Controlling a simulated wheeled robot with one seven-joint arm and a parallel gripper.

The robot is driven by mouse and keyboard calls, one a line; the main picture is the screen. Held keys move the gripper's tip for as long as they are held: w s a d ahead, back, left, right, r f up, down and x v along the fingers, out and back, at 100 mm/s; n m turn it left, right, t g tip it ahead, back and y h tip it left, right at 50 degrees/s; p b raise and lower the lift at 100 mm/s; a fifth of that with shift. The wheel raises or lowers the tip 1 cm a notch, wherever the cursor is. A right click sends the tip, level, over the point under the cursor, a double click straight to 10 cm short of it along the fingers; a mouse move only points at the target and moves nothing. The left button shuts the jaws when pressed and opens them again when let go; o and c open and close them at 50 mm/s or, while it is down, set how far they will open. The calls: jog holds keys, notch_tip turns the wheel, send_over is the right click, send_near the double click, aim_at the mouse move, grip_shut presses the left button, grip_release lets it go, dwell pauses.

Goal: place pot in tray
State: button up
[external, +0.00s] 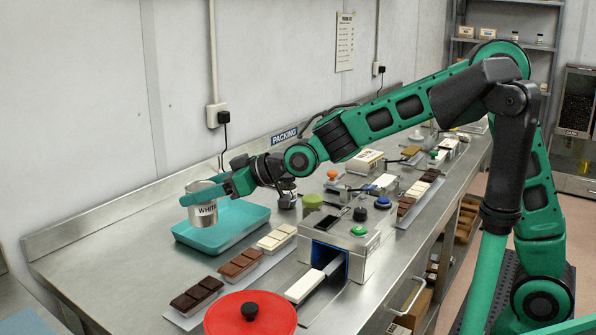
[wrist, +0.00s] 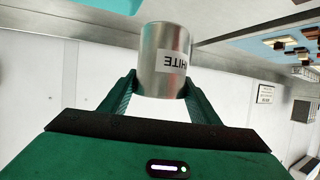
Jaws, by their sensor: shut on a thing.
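The pot (external: 203,212) is a silver metal cylinder with a white label reading "WHITE". My gripper (external: 213,187) is shut on it and holds it in the air, about upright, over the left part of the tray. In the wrist view the pot (wrist: 165,60) sits between the two green fingers of my gripper (wrist: 163,92), and its label appears upside down. The tray (external: 240,236) is turquoise and shallow, and lies on the steel bench near the wall. Its visible inside looks empty. The pot hides part of its left side.
Dark, brown and white chocolate bars (external: 239,264) lie in front of the tray. A red round lid (external: 250,315) with a black knob is at the front. A grey machine (external: 345,238) with a green button stands right of the tray. Bare bench (external: 120,240) lies to the left.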

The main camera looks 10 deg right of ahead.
jog(key=w+d+m+t, duration=0.1)
jog(key=w+d, duration=0.3)
jog(key=w, duration=0.2)
send_over(239, 227)
notch_tip(239, 227, down, 7)
jog(key=shift+f, duration=1.9)
jog(key=o, duration=1.2)
jog(key=shift+f, duration=0.15)
jog(key=shift+c, duration=0.2)
jog(key=v, duration=1.2)
jog(key=shift+s+r, duration=0.25)
jog(key=shift+r, duration=0.05)
jog(key=shift+a, duration=0.2)
